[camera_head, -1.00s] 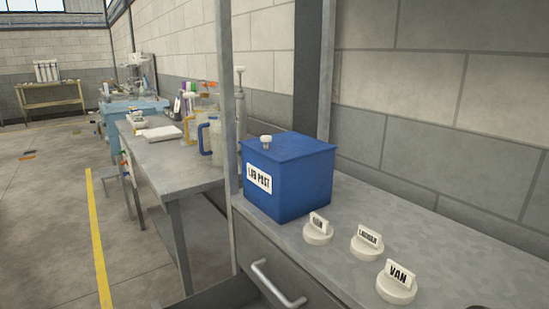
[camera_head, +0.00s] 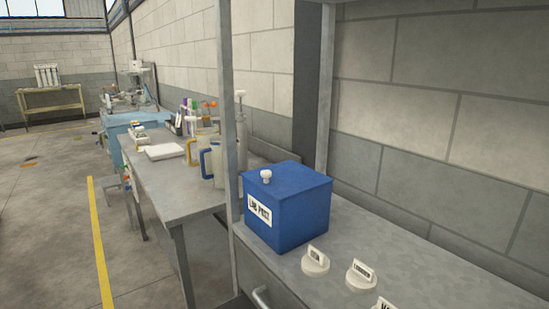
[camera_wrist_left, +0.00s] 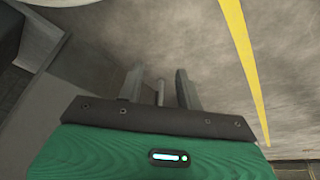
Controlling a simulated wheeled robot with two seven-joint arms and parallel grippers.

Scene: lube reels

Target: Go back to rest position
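My left gripper (camera_wrist_left: 159,90) shows in the left wrist view with its two grey fingers apart. It is open. A thin pale piece shows between the fingers; I cannot tell what it is or how far behind it lies. Concrete floor with a yellow line (camera_wrist_left: 243,60) lies beyond the gripper. Neither gripper shows in the head view, and my right gripper is in no view.
A metal bench (camera_head: 410,240) carries a blue box (camera_head: 288,212) with a white knob and several labelled white caps, one being (camera_head: 315,263). A drawer handle (camera_head: 261,297) is at its front. A worktable (camera_head: 180,190) with jugs stands behind. The floor at left is mostly clear.

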